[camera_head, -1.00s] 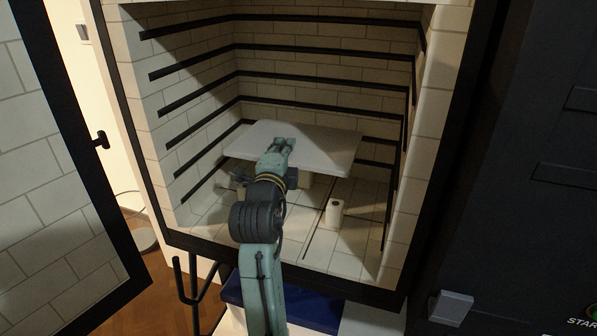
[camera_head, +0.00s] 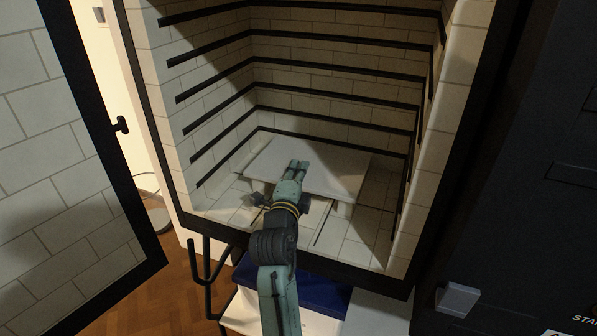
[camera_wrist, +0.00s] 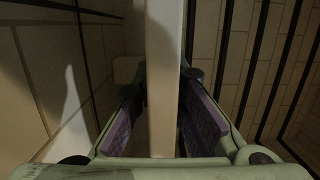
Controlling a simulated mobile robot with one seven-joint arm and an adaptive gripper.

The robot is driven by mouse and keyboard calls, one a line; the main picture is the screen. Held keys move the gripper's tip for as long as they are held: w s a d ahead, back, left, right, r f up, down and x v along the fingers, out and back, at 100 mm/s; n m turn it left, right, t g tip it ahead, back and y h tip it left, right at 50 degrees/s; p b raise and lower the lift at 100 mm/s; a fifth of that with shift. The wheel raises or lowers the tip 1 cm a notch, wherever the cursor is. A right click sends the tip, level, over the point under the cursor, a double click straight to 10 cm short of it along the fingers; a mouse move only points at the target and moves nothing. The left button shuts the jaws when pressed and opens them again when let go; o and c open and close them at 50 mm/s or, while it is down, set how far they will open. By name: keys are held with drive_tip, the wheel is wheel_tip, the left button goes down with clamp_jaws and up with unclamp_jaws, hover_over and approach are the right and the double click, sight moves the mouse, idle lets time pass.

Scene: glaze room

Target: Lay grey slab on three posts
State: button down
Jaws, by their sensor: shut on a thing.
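The grey slab (camera_head: 335,175) lies about level, low inside the kiln, just above the floor at post height. My gripper (camera_head: 298,164) is shut on the slab's front edge. In the wrist view, the slab (camera_wrist: 163,60) shows edge-on between the purple pads of my gripper (camera_wrist: 160,100). The slab and my arm hide any further post. I cannot tell whether the slab touches the posts or hovers just above them.
The kiln's tiled walls (camera_head: 330,75) with dark horizontal rails surround the slab on three sides. The open kiln door (camera_head: 70,150) stands at the left, with its dark frame. Bare kiln floor (camera_head: 375,225) shows right of the slab. A dark blue block (camera_head: 320,290) lies below the opening.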

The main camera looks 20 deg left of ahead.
drive_tip(key=c, duration=1.7)
unclamp_jaws()
drive_tip(key=shift+o, duration=0.2)
